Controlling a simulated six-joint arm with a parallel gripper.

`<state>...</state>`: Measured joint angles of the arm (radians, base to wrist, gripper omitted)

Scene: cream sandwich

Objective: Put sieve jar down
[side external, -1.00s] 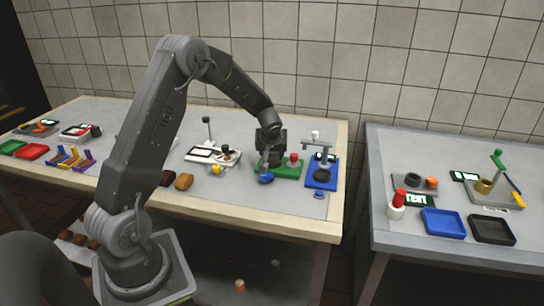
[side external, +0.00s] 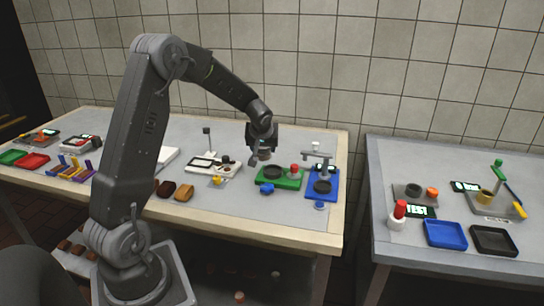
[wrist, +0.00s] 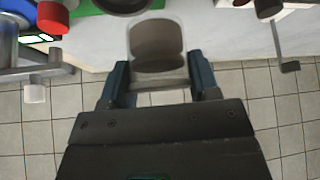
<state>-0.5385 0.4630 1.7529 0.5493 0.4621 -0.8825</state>
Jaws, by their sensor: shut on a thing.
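My gripper (wrist: 160,85) is shut on a clear jar (wrist: 157,45) with brown contents, its fingers on either side. In the side external view my gripper (side external: 262,152) holds the jar in the air, above and slightly left of the green station (side external: 292,183). That station has a dark round recess (side external: 273,172) and a red knob (side external: 294,168). I cannot make out a sieve on the jar.
The blue station (side external: 323,187) with its grey post stands right of the green one. A small blue piece (side external: 266,188) lies in front. A white scale-like device (side external: 212,167) is to the left. A second table (side external: 400,165) stands right, across a gap.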

